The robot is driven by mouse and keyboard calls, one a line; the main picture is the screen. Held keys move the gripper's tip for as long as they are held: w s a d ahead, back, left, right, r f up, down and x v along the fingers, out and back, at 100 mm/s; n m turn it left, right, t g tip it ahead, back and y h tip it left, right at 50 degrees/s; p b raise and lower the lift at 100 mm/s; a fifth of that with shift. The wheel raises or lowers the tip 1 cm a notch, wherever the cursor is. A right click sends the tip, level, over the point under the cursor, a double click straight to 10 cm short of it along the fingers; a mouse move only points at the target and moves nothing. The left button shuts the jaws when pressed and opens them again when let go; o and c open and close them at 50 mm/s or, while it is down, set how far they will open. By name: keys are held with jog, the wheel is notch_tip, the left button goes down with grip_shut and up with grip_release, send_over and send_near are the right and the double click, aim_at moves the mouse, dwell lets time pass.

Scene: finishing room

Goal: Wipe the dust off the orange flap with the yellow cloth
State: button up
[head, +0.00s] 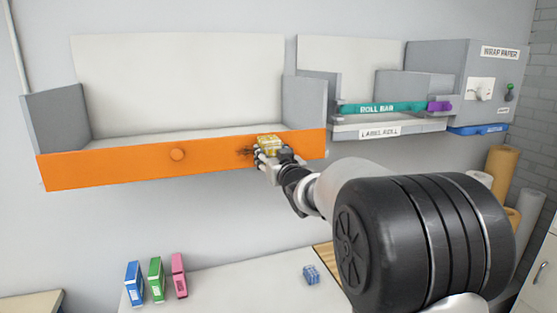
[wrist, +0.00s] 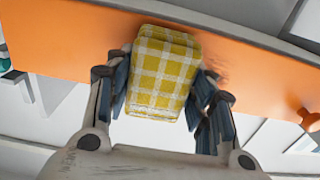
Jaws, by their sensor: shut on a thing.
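The orange flap (head: 110,170) is the long front board of a grey wall bin, with a round orange knob (head: 177,154) near its middle. The flap also fills the upper part of the wrist view (wrist: 60,40). My gripper (head: 267,153) is at the right part of the flap, shut on the yellow checked cloth (head: 269,142). In the wrist view the folded cloth (wrist: 162,75) sits between both fingers and overlaps the flap; I cannot tell if it presses on it. A dark dust smudge (head: 243,153) shows just left of the gripper, partly hidden by it.
Right of the bin are a teal roll bar (head: 383,108) with a purple end (head: 439,106) and a grey wrap-paper unit (head: 440,62). Below, a pale table (head: 225,285) holds blue, green and pink boxes (head: 156,279) and a small blue block (head: 311,274). Paper rolls (head: 502,165) stand right.

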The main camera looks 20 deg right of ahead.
jog(key=shift+a+b, duration=0.5)
jog(key=shift+a, duration=0.4)
jog(key=a+b, duration=0.6)
jog(key=b, duration=0.1)
jog(key=shift+a+f, duration=0.15)
jog(key=shift+a, duration=0.2)
jog(key=shift+a+b, duration=0.45)
jog(key=shift+b, duration=0.05)
jog(key=s+b, duration=0.4)
jog(key=s, duration=0.2)
jog(key=shift+s, duration=0.1)
jog(key=s+b, duration=0.2)
jog(key=s, duration=0.1)
